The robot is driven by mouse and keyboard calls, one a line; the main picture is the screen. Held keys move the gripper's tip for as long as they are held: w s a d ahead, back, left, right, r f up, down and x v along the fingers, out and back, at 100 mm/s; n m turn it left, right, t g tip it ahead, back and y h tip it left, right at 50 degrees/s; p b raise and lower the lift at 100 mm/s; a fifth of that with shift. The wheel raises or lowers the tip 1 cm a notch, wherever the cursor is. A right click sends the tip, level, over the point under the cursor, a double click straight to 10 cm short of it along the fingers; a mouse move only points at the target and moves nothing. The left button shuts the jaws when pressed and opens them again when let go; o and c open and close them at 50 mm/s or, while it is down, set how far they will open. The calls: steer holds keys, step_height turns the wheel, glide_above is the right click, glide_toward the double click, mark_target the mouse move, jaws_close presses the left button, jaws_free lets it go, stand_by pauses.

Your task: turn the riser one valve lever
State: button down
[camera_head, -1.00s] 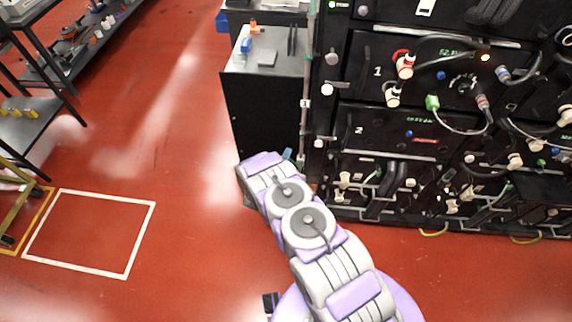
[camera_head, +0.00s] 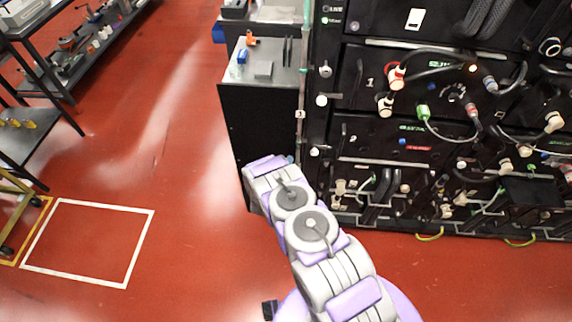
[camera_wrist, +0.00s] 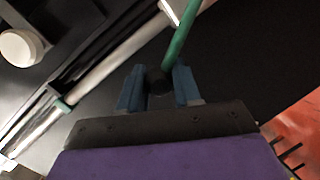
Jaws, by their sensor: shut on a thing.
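In the wrist view a green valve lever (camera_wrist: 181,37) runs down from the top edge and ends between the two blue fingers of my gripper (camera_wrist: 160,86). My gripper is shut on the lever's end. A pale riser pipe (camera_wrist: 118,58) with a green band runs diagonally to the left of the fingers. In the head view the riser (camera_head: 301,100) stands upright along the left edge of the black rack, with a small tag marked 1. My arm hides the lever and most of my gripper there.
The black battery rack (camera_head: 350,128) with cables and connectors fills the right. A grey-topped cabinet (camera_head: 262,84) with small items stands left of the riser. A shelf (camera_head: 28,130) is at far left. Red floor (camera_head: 165,130) lies clear between, with a white marked square.

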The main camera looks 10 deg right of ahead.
steer(key=c, duration=1)
jaws_free()
steer(key=shift+s+d+f, duration=0.1)
steer(key=shift+d+f, duration=0.1)
steer(key=shift+o, duration=0.9)
steer(key=shift+r, duration=0.1)
steer(key=shift+a, duration=0.1)
steer(key=shift+a, duration=0.1)
